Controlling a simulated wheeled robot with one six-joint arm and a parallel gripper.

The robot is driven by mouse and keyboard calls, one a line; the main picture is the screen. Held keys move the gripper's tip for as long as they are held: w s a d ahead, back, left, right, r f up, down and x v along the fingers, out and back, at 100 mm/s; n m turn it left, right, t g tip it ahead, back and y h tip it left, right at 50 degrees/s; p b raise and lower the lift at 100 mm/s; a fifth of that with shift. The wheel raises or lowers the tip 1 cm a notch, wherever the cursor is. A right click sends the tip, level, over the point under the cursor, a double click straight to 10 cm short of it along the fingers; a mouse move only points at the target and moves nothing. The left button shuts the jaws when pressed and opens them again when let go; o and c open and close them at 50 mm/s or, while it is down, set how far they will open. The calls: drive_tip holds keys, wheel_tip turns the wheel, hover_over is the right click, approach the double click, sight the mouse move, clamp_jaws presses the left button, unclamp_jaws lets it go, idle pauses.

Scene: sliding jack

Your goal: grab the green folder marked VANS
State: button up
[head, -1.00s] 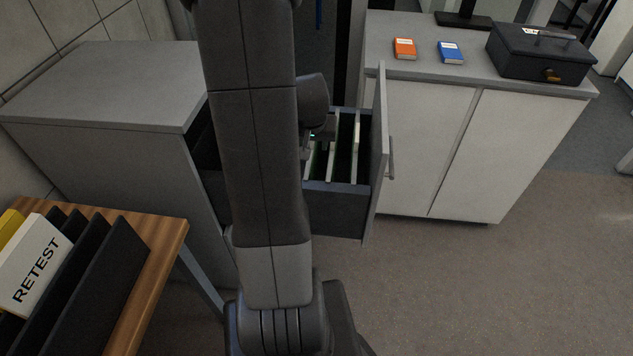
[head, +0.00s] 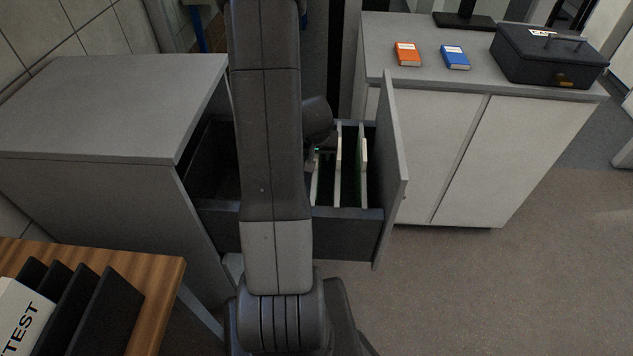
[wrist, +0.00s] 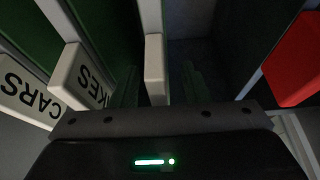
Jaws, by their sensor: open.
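The open drawer (head: 345,235) holds several upright folders with white tabs (head: 363,160). My gripper (wrist: 158,88) is open, with dark fingers seeming to lie on either side of that middle tab. Contact cannot be told. In the head view, my gripper (head: 318,152) is low at the drawer, partly hidden by my arm.
A red item (wrist: 295,62) lies right in the wrist view. A grey cabinet (head: 90,105) and a wooden table (head: 140,275) with black racks stand left. A white cupboard (head: 510,150) behind carries an orange book (head: 407,54), blue book (head: 454,57) and black box (head: 545,55).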

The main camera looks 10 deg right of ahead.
clamp_jaws()
drive_tip(key=shift+r, duration=0.1)
